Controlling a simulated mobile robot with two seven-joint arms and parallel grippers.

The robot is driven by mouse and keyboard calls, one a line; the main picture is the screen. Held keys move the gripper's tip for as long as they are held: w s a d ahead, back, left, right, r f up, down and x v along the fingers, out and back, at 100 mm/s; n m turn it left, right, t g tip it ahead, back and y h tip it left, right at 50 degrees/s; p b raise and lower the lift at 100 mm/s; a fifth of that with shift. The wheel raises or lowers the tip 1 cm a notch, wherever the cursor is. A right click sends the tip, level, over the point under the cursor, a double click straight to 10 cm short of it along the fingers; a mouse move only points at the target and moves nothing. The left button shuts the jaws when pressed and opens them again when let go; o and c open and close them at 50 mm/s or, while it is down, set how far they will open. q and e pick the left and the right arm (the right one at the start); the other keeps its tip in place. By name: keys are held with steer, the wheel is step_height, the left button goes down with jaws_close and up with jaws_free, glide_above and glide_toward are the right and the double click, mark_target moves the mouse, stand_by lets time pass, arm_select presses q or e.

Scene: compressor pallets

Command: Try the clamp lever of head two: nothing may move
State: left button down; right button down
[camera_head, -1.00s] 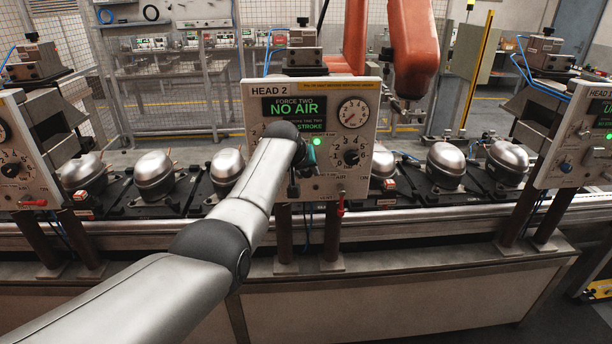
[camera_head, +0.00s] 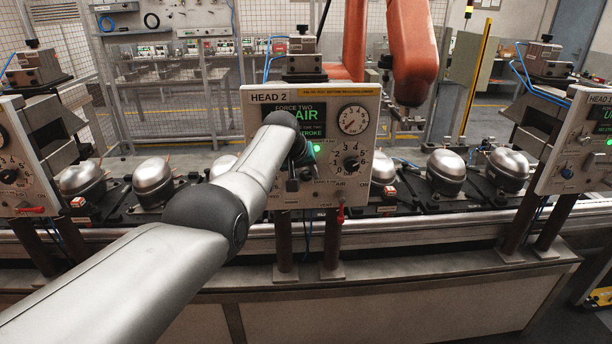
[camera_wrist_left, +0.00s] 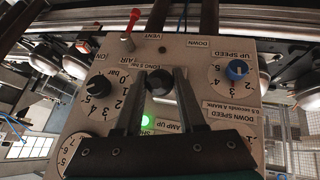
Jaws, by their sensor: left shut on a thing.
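The head two panel (camera_head: 258,97) stands in the middle of the head view, its screen (camera_head: 311,117) partly covered by my left arm. My left gripper (camera_head: 300,180) is at the panel's lower left. In the left wrist view, which shows the panel upside down, the left gripper (camera_wrist_left: 160,76) has its fingers on either side of a black-knobbed lever (camera_wrist_left: 158,84), shut on it. This appears to be the clamp lever; its label is partly hidden by the fingers. A lit green lamp (camera_wrist_left: 147,121) shows beside it. My right gripper is out of view.
A red lever (camera_wrist_left: 131,23) is at the panel's edge beside the AIR and VENT labels. A black knob (camera_wrist_left: 98,87) and a blue knob (camera_wrist_left: 237,70) flank the gripper. Silver compressors (camera_head: 446,170) line the conveyor; an orange robot arm (camera_head: 414,45) hangs behind.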

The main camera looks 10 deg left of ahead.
arm_select(q)
steer(key=c, duration=0.5)
jaws_free()
steer(key=shift+r, duration=0.1)
steer(key=shift+p+v, duration=1)
steer(key=shift+v, duration=1.3)
steer(key=v, duration=1)
steer(key=shift+s+r+b, duration=0.15)
steer(key=shift+r+b, duration=0.05)
steer(key=shift+b, duration=0.15)
